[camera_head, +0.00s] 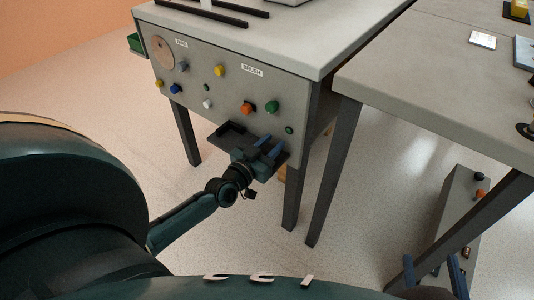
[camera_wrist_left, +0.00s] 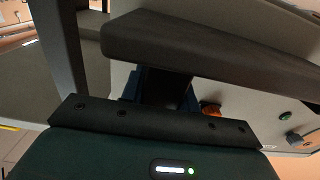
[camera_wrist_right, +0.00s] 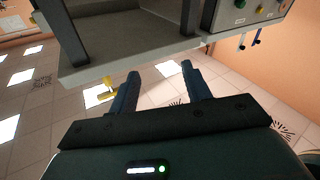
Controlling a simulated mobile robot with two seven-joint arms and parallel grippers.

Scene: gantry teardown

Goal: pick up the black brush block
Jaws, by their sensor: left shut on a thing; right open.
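The black brush block (camera_wrist_left: 165,88) seems to be the dark piece between the blue fingers in the left wrist view, partly hidden beneath a dark slab. My left gripper (camera_head: 270,147) is shut on it, at the dark shelf (camera_head: 228,133) low on the front of the grey bench. That shelf looks like the wide dark slab (camera_wrist_left: 210,45) in the left wrist view. I cannot tell whether the block touches it. My right gripper (camera_head: 434,273) is open and empty at the lower right, away from the bench; its spread fingers show in the right wrist view (camera_wrist_right: 160,86).
The bench's front panel (camera_head: 222,92) carries several coloured knobs and a BRUSH label (camera_head: 252,70). Dark bench legs (camera_head: 296,195) stand close right of my left gripper. A second table (camera_head: 440,90) is at right, with a grey box (camera_head: 455,205) beneath. Open floor lies between.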

